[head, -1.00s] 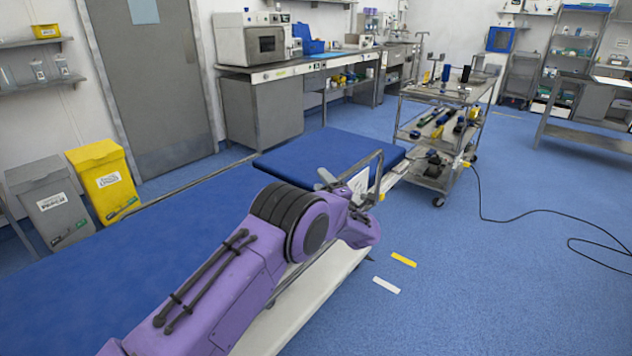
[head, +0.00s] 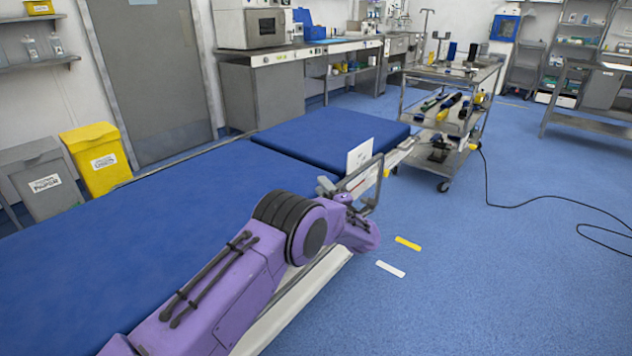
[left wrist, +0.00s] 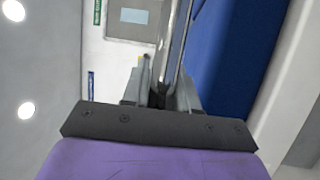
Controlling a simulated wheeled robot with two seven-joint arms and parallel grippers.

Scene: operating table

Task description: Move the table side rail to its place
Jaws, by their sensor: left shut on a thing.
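The side rail is a grey metal loop (head: 380,172) at the right edge of the blue operating table (head: 200,210). My left gripper (head: 345,190) is at the near end of the rail, with its fingers partly hidden by my purple wrist. In the left wrist view the gripper (left wrist: 160,92) is shut on the rail (left wrist: 176,45), a shiny bar running away between the fingers. The blue table pad (left wrist: 235,50) is beside it there. I cannot tell how the rail's lower end meets the table. My right gripper is not in view.
A white card (head: 359,154) stands by the table edge behind the rail. A steel trolley (head: 455,77) with tools stands past the table's far end. Yellow (head: 97,162) and grey (head: 40,180) bins stand left. A black cable (head: 520,206) lies on open floor at right.

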